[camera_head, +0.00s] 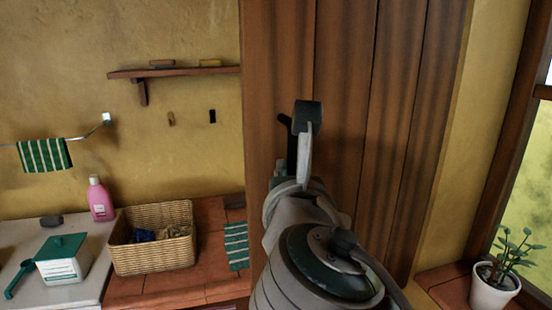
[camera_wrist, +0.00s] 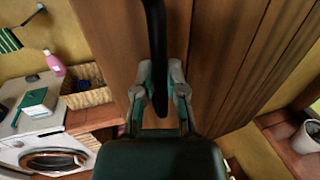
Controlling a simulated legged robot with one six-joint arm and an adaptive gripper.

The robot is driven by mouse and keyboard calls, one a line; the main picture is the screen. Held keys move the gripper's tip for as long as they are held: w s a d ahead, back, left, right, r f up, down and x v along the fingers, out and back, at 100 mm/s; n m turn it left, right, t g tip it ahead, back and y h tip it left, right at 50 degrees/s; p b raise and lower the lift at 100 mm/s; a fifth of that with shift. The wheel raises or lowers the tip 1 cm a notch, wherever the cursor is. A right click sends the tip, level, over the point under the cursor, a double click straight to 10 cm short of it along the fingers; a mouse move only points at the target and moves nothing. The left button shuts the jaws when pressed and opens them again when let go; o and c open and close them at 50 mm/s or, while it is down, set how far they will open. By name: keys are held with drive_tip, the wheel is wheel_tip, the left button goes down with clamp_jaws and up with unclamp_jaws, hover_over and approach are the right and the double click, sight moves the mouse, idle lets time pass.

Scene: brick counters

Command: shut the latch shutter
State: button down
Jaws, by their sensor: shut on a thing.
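The shutter (camera_head: 400,110) is a tall panel of brown vertical planks in the middle of the head view. It also fills the upper middle of the wrist view (camera_wrist: 240,50). A dark handle (camera_head: 307,116) stands out from its left part. In the wrist view the handle is a black bar (camera_wrist: 155,35) running down between the fingers. My gripper (camera_head: 303,152) is shut around this bar, with one finger on each side in the wrist view (camera_wrist: 160,92). My arm hides the lower part of the shutter. I cannot make out a separate latch.
A wicker basket (camera_head: 127,258), a pink bottle (camera_head: 100,200) and a white-green box (camera_head: 63,262) stand on the counter at left. A small shelf (camera_head: 180,72) is on the wall. A potted plant (camera_head: 492,290) stands at right beside the window frame (camera_head: 500,130).

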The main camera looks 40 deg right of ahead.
drive_tip(key=shift+s+a+r, duration=0.1)
drive_tip(key=shift+s, duration=2.2)
drive_tip(key=c, duration=0.7)
unclamp_jaws()
wheel_tip(320, 180, up, 10)
drive_tip(key=shift+f, duration=0.1)
drive_tip(key=shift+s, duration=0.15)
